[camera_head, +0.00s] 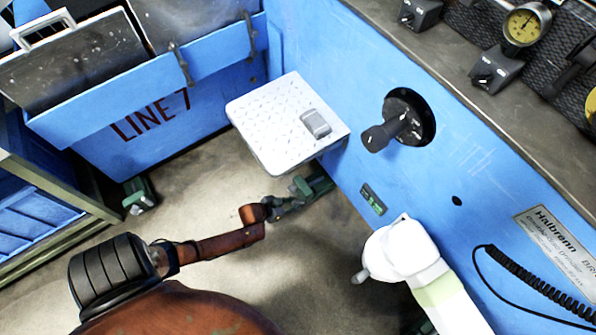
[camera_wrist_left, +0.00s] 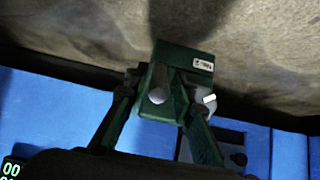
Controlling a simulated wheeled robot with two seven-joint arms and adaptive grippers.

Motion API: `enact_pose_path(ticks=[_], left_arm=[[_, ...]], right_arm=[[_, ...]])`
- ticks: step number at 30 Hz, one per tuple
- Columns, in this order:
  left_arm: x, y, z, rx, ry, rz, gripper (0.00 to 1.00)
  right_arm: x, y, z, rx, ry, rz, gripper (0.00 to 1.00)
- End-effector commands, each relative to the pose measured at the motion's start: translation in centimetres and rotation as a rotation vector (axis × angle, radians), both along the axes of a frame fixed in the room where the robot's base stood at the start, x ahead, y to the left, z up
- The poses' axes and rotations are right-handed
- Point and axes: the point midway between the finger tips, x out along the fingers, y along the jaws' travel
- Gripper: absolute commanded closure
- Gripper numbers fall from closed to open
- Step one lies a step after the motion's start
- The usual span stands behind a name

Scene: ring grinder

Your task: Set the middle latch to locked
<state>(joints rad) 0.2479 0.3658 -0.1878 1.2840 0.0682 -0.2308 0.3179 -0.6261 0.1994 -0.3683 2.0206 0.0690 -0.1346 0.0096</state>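A black rotary handle (camera_head: 392,128) with white marks stands out from a round dark recess in the blue machine panel in the head view. I cannot tell for sure which fitting is the middle latch, and no locked mark is readable. My left gripper (camera_head: 305,193) is low, below and left of that handle, near the panel's bottom edge and apart from the handle. In the left wrist view its dark finger links show around a green block (camera_wrist_left: 181,65) with a white label. I cannot tell whether its fingers are open or shut.
A white tread-plate shelf (camera_head: 275,122) with a grey block (camera_head: 316,123) juts out left of the handle. A small green display (camera_head: 373,199) is below it. Small grey control boxes (camera_head: 495,69) and a gauge (camera_head: 527,24) are on the top. A black coiled cable (camera_head: 525,287) hangs at lower right.

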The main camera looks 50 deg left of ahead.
Motion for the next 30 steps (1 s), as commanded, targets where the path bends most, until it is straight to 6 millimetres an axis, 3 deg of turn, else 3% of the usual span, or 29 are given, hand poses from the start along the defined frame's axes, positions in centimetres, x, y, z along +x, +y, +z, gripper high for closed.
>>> enact_pose_path(ticks=[13,23,30], left_arm=[[0.49,-0.03,-0.31,0.001,-0.001,-0.001,0.77],[0.46,-0.04,-0.34,0.001,0.0,-0.001,1.0],[0.44,-0.03,-0.36,0.001,0.0,-0.001,1.0]], right_arm=[[-0.18,-0.06,-0.28,0.001,-0.025,0.007,0.65],[-0.14,-0.05,-0.27,0.001,-0.026,0.006,0.65],[-0.13,-0.04,-0.27,0.001,-0.026,0.006,0.65]])
